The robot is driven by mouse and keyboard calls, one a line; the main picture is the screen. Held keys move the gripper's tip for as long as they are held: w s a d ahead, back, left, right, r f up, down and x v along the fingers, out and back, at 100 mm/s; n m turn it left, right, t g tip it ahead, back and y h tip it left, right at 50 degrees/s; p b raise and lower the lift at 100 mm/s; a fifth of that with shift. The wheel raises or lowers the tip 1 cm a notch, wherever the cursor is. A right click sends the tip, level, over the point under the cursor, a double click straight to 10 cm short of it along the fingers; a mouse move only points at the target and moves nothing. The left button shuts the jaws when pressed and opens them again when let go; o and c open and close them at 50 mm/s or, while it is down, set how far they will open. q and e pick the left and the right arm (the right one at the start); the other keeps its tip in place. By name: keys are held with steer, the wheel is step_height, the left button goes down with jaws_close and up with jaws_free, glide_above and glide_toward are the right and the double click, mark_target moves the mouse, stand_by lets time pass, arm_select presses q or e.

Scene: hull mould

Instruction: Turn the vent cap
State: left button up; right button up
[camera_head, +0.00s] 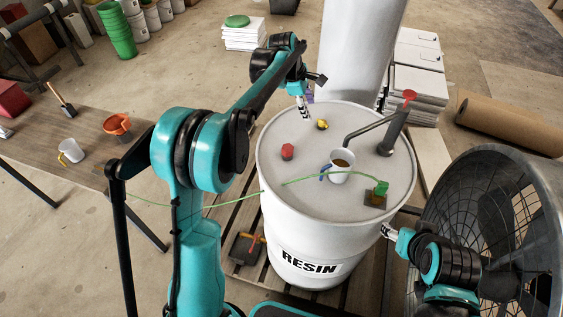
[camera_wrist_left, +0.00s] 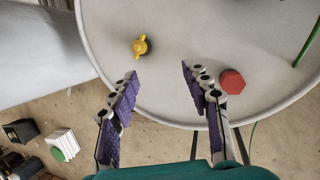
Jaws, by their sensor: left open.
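The white resin drum (camera_head: 277,220) stands upright with two caps on its lid: a yellow winged cap (camera_head: 322,124) and a red hexagonal cap (camera_head: 287,152). I cannot tell for sure which is the vent cap. My left gripper (camera_head: 304,108) is at the lid's far left edge, close to the yellow cap. In the left wrist view my left gripper (camera_wrist_left: 160,74) is open and empty. The yellow cap (camera_wrist_left: 140,46) lies just beyond its fingertips; the red cap (camera_wrist_left: 231,82) is beside the right finger. My right gripper (camera_head: 388,231) is beside the drum's right side, its fingers unclear.
A mug (camera_head: 341,167), a pump with a bent pipe (camera_head: 390,135) and a green clip with a cable (camera_head: 379,189) are on the lid. A tall white cylinder (camera_head: 358,50) stands behind; a large fan (camera_head: 500,220) is at right. A workbench (camera_head: 60,165) is at left.

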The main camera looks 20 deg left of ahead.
arm_select(q)
steer(key=s+a+f+m+t+y+b, duration=0.2)
steer(key=s+m+b, duration=0.5)
steer(key=s, duration=1.4)
steer(key=shift+s+f+m, duration=0.15)
steer(key=shift+s+m, duration=0.15)
steer(key=shift+m, duration=1.6)
